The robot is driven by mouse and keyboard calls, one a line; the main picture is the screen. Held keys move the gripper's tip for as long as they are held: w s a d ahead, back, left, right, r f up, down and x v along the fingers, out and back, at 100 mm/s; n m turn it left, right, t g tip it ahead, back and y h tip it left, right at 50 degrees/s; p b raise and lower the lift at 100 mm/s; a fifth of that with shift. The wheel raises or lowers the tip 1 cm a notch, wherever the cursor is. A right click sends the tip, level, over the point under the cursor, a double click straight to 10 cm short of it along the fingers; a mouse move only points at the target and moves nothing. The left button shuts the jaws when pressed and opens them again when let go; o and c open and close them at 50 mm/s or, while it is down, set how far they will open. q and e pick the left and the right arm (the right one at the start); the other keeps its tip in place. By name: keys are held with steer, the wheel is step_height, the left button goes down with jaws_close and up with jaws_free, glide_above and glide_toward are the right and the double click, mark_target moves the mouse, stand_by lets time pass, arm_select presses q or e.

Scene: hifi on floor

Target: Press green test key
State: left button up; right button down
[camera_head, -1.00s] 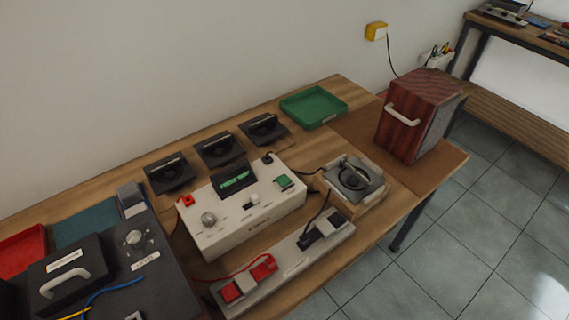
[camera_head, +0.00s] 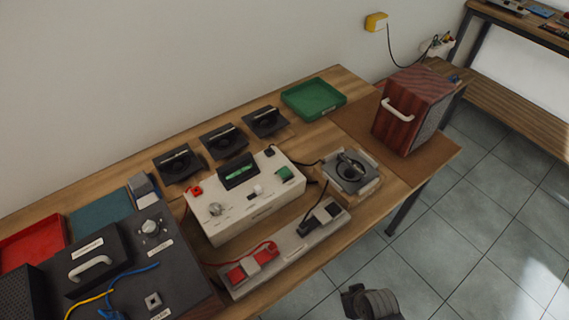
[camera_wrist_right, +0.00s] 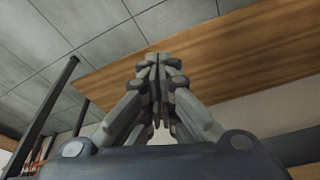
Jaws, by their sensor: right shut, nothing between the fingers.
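The green test key (camera_head: 284,173) is a square green button on the top right of the white tester box (camera_head: 243,215), which stands mid-bench in the head view. The tester has a dark display with green characters (camera_head: 239,175), a round knob and a red part at its left. My right gripper (camera_head: 352,290) shows at the bottom of the head view, over the floor in front of the bench, well apart from the key. In the right wrist view its fingers (camera_wrist_right: 158,58) are together and empty, with the wooden bench edge beyond. My left gripper is out of view.
A long grey fixture (camera_head: 290,252) with red and black clamps lies in front of the tester. Three black units, a green tray (camera_head: 313,98) and a wooden speaker box (camera_head: 412,108) are behind. A dark instrument (camera_head: 130,262) is left.

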steer(key=w+a+r+n+t+y+p, duration=0.1)
steer(key=w+a+r+n, duration=0.2)
steer(key=r, duration=0.6)
steer(key=w+a+r+n+t+y+p, duration=0.1)
steer(key=w+a+r, duration=0.35)
steer(key=r, duration=0.55)
steer(key=w+a+r+n+y+p, duration=0.2)
steer(key=a+r, duration=0.2)
steer(key=r, duration=0.5)
step_height(320, 180, up, 6)
steer(key=n+t+y, duration=0.1)
steer(key=n+y, duration=0.1)
steer(key=n, duration=0.8)
glide_above(283, 173)
steer(key=shift+f, duration=0.2)
steer(key=shift+f+b, duration=0.1)
steer(key=shift+b, duration=0.2)
step_height(283, 173, down, 6)
steer(key=b, duration=0.6)
steer(key=shift+f, duration=0.25)
steer(key=shift+f+b, duration=0.65)
steer(key=shift+f, duration=0.4)
